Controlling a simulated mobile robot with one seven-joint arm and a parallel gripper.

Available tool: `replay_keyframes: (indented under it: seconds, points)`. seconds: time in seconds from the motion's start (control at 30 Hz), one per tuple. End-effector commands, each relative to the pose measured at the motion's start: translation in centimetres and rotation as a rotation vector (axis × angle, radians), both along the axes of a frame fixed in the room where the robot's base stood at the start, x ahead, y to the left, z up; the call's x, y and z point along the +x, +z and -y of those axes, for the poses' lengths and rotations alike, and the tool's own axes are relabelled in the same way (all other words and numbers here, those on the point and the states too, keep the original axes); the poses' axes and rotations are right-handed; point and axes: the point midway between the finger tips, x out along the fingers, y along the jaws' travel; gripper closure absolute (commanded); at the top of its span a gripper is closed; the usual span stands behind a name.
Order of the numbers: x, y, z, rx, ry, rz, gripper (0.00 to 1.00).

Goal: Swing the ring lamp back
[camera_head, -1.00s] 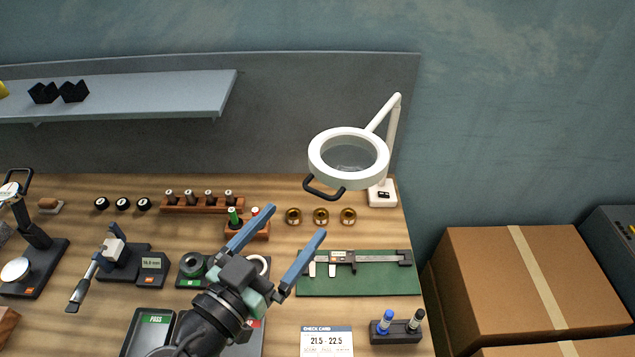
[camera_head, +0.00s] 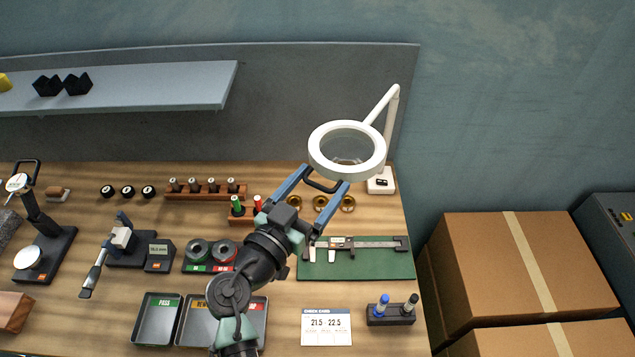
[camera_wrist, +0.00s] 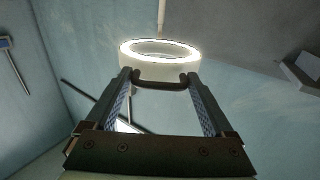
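The ring lamp (camera_head: 318,150) has a round white head on a white jointed arm (camera_head: 389,115), rising from a white base (camera_head: 381,181) at the bench's back right. A dark handle (camera_head: 318,187) hangs from the near side of its head. My gripper (camera_head: 325,177) is open, with its two blue fingers reaching up toward the head, one on each side of the handle. In the wrist view the lit ring (camera_wrist: 160,50) is straight ahead, and the dark handle (camera_wrist: 160,84) spans between the fingertips (camera_wrist: 160,78). Whether the fingers touch the handle cannot be told.
Brass rings (camera_head: 348,204) lie below the lamp. A caliper (camera_head: 355,247) rests on a green mat (camera_head: 385,270). A wooden rack with pins (camera_head: 205,194) stands to the left. A grey shelf (camera_head: 150,95) is at upper left. Cardboard boxes (camera_head: 480,260) stand right of the bench.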

Motion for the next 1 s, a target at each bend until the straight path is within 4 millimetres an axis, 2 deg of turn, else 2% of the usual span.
replay_keyframes:
  seconds: [0.03,0.07,0.4,0.77,1.0]
  points:
    - [0.0,0.0,0.0,0.000,0.001,0.000,0.35]
    - [0.0,0.0,0.0,0.000,0.001,0.000,0.40]
    - [0.0,0.0,-0.1,0.000,0.002,0.000,1.00]
    - [0.3,-0.3,-0.6,0.001,-0.012,0.002,1.00]
    - [1.2,-0.8,-2.1,0.004,-0.067,0.005,1.00]
